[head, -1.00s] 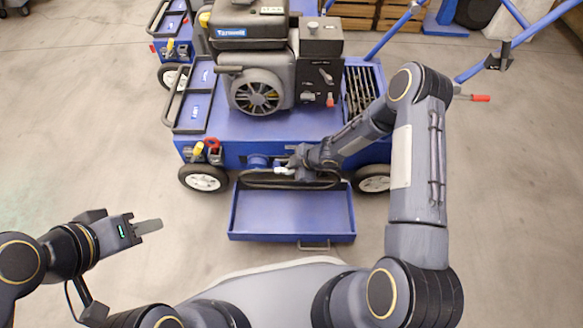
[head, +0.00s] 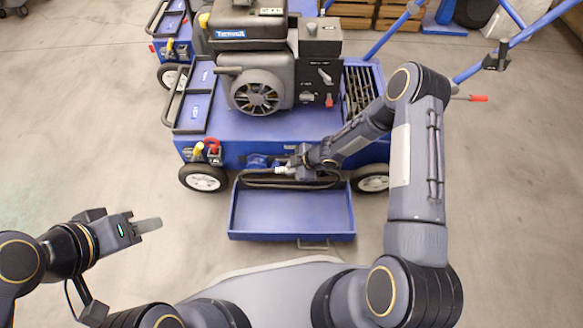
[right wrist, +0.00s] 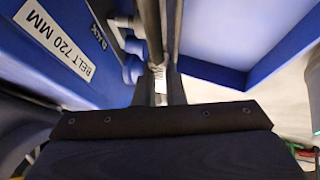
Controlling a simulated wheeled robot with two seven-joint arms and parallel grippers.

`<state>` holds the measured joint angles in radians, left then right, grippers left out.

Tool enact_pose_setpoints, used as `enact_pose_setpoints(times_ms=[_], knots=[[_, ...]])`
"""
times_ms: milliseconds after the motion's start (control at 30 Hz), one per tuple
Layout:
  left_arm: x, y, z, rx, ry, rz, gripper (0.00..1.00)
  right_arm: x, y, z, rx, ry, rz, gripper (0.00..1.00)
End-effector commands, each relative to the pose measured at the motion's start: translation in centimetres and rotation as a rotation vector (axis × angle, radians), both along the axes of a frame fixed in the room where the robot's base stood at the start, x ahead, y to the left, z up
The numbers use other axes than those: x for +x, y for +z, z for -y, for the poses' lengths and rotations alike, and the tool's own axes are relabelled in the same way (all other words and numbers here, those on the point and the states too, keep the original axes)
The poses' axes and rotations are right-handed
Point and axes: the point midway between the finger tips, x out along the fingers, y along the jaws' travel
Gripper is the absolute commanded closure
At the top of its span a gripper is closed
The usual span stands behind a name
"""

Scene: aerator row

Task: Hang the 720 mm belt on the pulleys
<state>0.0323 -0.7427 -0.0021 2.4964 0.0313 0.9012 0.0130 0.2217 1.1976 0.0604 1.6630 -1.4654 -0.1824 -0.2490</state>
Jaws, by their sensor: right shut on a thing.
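The black belt (head: 262,186) is a long flat loop along the machine's lower front, just above the back edge of the blue tray. My right gripper (head: 283,170) is at the belt's upper side and is shut on it. In the right wrist view, a dark strip of belt (right wrist: 154,35) runs up from between the fingers (right wrist: 160,88). A blue round hub (head: 257,160) sticks out of the front panel close to the fingertips. I cannot tell whether the belt sits on any pulley. My left gripper (head: 148,226) is away at the left over bare floor; its finger gap cannot be made out.
The blue aerator (head: 250,125) carries a black engine (head: 255,60). A label reading BELT 720 MM (right wrist: 55,38) is on its panel. The blue tray (head: 290,236) juts out below the belt, with a handle (head: 313,245). Floor left of it is clear.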

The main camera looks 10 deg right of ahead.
Motion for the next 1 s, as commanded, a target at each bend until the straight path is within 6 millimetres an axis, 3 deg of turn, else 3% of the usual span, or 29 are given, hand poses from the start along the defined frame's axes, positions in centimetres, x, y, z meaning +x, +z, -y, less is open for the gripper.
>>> enact_pose_setpoints(times_ms=[1000], knots=[[0.0, 2.4, 0.0, 0.0, 0.0, 0.0, 0.64, 1.2, 0.2, 0.2, 0.001, -0.004, 0.003, 1.0]])
